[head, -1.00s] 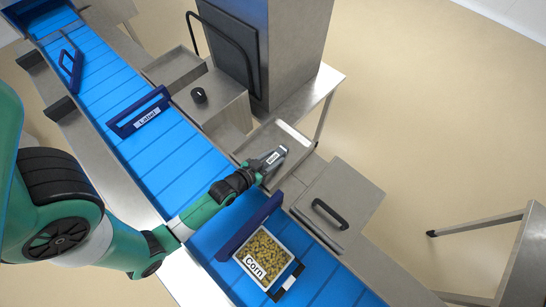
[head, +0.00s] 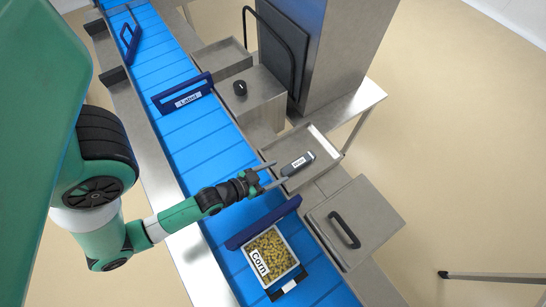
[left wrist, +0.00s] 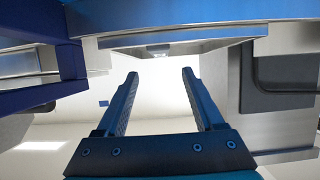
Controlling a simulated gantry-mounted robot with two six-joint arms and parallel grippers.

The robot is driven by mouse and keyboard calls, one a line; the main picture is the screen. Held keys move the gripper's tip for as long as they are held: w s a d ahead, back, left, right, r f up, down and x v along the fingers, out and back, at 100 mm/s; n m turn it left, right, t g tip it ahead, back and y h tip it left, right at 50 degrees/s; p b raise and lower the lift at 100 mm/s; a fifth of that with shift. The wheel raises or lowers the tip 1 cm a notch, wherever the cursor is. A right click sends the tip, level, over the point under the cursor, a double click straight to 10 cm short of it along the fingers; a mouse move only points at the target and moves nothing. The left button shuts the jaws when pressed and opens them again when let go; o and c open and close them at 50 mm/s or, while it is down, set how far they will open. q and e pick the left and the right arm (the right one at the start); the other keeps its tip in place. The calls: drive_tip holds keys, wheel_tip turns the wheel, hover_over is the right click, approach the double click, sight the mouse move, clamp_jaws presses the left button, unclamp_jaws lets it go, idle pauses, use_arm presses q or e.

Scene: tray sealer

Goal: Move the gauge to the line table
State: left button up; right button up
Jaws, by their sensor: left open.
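The gauge (head: 298,164) is a small dark grey device with a white label. It lies in a shallow steel tray-like table (head: 305,137) beside the conveyor in the head view. My left gripper (head: 279,175) is open, with its fingertips just left of the gauge and apart from it. My right gripper is not in view.
The blue conveyor (head: 192,146) carries a corn tray (head: 276,257) and dark blue frames, one labelled (head: 187,98). A steel box with a black knob (head: 240,88) stands behind the gauge. A steel lid with a black handle (head: 345,230) is in front.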

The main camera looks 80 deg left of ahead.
use_arm(q)
drive_tip(key=shift+s+d+r, duration=0.2)
drive_tip(key=shift+s+r, duration=0.05)
drive_tip(key=shift+s, duration=0.2)
